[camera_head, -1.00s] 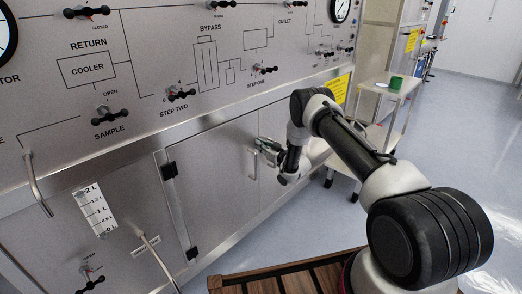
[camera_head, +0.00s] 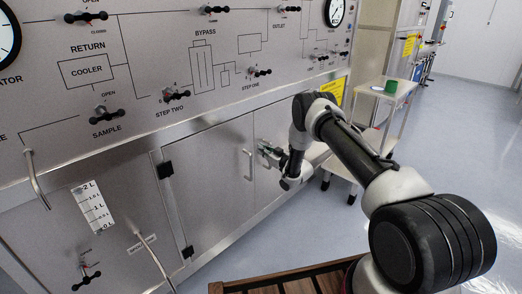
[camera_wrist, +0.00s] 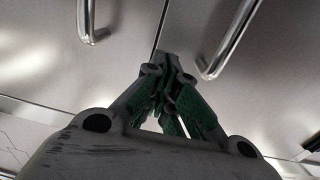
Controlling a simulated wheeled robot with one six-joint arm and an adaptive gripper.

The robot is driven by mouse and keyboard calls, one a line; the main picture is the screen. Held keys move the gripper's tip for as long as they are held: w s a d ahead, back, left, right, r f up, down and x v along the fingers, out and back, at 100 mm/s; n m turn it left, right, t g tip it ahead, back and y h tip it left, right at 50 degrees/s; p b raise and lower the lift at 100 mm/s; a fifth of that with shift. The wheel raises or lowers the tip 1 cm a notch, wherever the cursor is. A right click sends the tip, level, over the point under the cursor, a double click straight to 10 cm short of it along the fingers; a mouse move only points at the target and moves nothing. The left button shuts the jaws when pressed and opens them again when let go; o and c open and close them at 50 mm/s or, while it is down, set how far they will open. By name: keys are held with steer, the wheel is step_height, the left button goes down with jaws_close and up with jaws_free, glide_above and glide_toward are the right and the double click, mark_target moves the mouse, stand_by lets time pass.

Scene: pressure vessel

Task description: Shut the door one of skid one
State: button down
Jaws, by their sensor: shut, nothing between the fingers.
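The skid's grey panel has two cabinet doors low down. The left door (camera_head: 208,180) has black hinges on its left side and a bar handle (camera_head: 248,165) near its right edge. It looks flush with the frame. The right door (camera_head: 266,185) is partly hidden behind my arm. Which one is door one is not labelled in view. My gripper (camera_head: 264,151) is shut and empty, near the seam between the doors, right of the left handle. In the wrist view, the fingertips (camera_wrist: 168,62) point at the seam, between the left handle (camera_wrist: 86,20) and right handle (camera_wrist: 230,38); contact cannot be told.
Valve knobs such as step two (camera_head: 176,95) stick out above the doors. A white cart (camera_head: 398,108) with a green cup (camera_head: 391,86) stands right of the skid, behind my arm. A wooden slatted surface (camera_head: 290,284) is at the bottom. Open blue floor (camera_head: 460,140) lies right.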

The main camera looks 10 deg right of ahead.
steer(key=v, duration=0.9)
steer(key=s+d+f+m+g+h, duration=0.1)
steer(key=s+d+f+g+h, duration=0.25)
steer(key=f, duration=0.35)
steer(key=s+d+f+m+g+h, duration=0.1)
steer(key=s+d+f+g+h, duration=0.2)
steer(key=f, duration=0.5)
steer(key=s+d+r+g+h, duration=0.1)
steer(key=s+d+r+g, duration=0.25)
steer(key=s, duration=0.25)
steer(key=s+d+r+m+g+h, duration=0.1)
steer(key=s+d+r+m+g, duration=0.15)
steer(key=s+r, duration=0.75)
steer(key=s+d+r+m+g+h, duration=0.1)
steer(key=s+r+g+h, duration=0.15)
steer(key=s+r, duration=0.75)
steer(key=s+a+r+t, duration=0.1)
steer(key=s+r, duration=0.5)
steer(key=r, duration=0.4)
steer(key=s+a+r+t+y, duration=0.1)
steer(key=s+r, duration=0.6)
steer(key=r, duration=0.3)
steer(key=s+a+r+t, duration=0.1)
steer(key=s+a+r, duration=0.1)
steer(key=s+r, duration=0.4)
steer(key=shift+s+r+m+t+y, duration=0.35)
steer(key=shift+s+r+t+y, duration=0.05)
steer(key=shift+r, duration=1.75)
